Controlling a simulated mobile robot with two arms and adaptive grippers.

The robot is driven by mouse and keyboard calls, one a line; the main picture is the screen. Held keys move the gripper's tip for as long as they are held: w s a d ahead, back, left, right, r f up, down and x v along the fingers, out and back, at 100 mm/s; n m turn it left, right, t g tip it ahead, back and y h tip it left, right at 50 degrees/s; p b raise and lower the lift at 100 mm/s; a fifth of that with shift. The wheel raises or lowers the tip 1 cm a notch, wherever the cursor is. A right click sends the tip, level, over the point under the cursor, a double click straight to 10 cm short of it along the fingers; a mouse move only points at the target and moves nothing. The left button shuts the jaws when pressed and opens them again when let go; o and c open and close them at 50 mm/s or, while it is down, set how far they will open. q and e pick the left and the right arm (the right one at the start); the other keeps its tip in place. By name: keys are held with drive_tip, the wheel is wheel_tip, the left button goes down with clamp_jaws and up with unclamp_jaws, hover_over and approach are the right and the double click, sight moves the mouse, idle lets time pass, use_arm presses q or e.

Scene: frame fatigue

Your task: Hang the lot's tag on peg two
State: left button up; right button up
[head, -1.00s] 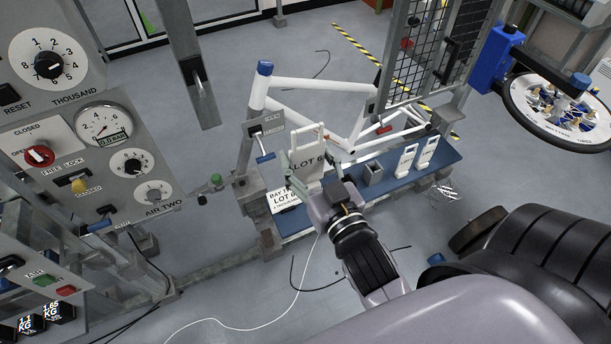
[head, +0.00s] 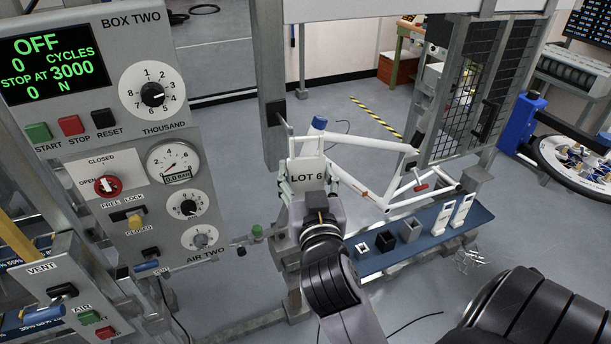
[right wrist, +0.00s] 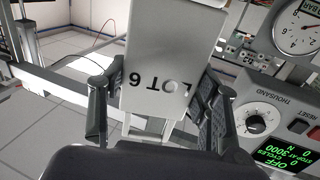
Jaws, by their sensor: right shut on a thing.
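The lot's tag (head: 307,170) is a pale plate marked LOT 6, with a narrow loop at its top. My right gripper (head: 306,187) is shut on it and holds it up in front of the white bicycle frame (head: 366,128). In the right wrist view the tag (right wrist: 158,75) sits between the two dark fingers, its lettering upside down. A grey post (head: 270,60) with a dark block stands just behind and left of the tag. I cannot make out which part is peg two. My left gripper is not in view.
The BOX TWO panel (head: 118,60) with dials, buttons and a red knob stands close on the left. A blue bench (head: 400,252) below right carries small containers and two white upright pieces (head: 463,210). A mesh guard (head: 462,115) stands behind. Open floor lies beyond the frame.

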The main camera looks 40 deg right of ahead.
drive_tip(key=shift+w, duration=0.55)
drive_tip(key=shift+w+d, duration=0.25)
drive_tip(key=shift+w, duration=0.25)
drive_tip(key=shift+w+d+f+p, duration=0.1)
drive_tip(key=shift+w+p, duration=0.1)
drive_tip(key=shift+w, duration=0.3)
drive_tip(key=shift+w+d+f+p, duration=0.1)
drive_tip(key=shift+w+p, duration=0.05)
drive_tip(key=shift+w, duration=0.35)
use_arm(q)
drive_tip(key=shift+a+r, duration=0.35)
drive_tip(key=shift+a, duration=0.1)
use_arm(e)
drive_tip(key=shift+w+d, duration=0.2)
drive_tip(key=shift+w, duration=0.75)
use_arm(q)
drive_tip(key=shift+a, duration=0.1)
use_arm(e)
drive_tip(key=shift+w, duration=0.1)
drive_tip(key=shift+f, duration=0.1)
